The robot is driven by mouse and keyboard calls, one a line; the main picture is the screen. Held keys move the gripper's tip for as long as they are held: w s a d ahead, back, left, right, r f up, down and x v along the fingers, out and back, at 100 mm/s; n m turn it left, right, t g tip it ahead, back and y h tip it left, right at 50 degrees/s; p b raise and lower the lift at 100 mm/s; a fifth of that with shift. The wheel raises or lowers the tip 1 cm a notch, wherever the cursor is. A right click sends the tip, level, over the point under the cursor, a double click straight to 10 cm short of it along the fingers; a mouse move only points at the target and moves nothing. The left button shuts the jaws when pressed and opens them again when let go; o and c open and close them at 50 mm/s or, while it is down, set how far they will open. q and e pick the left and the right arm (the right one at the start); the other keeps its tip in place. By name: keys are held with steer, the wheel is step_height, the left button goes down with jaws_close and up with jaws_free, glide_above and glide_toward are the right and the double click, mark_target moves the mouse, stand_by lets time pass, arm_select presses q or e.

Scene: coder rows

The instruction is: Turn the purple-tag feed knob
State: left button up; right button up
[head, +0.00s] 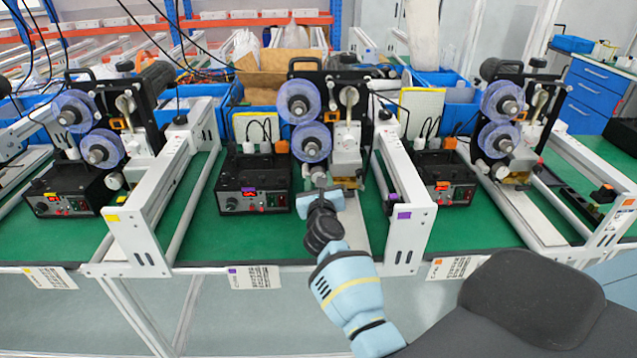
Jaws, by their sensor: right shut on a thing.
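The middle coder has purple tags: one on its black control box (249,190), one on the white frame post (404,215) and one on the label at the table edge (255,277). Its feed knob (317,174) is a small grey round piece below the two clear purple-blue reels (306,122). My right gripper (320,190) reaches up from the front and is shut on the feed knob. The gripper hides the knob's front, so its turn angle cannot be told. My left gripper is not in view.
A coder with yellow tags (75,140) stands at the left and one with orange tags (515,125) at the right. White rail frames flank the middle coder, close to my right arm. Green table top (280,232) is clear before the control box.

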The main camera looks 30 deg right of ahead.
steer(key=m, duration=0.3)
steer(key=shift+m, duration=0.4)
stand_by(0.4)
steer(key=o, duration=1)
steer(key=shift+c, duration=0.2)
steer(key=shift+a, duration=0.15)
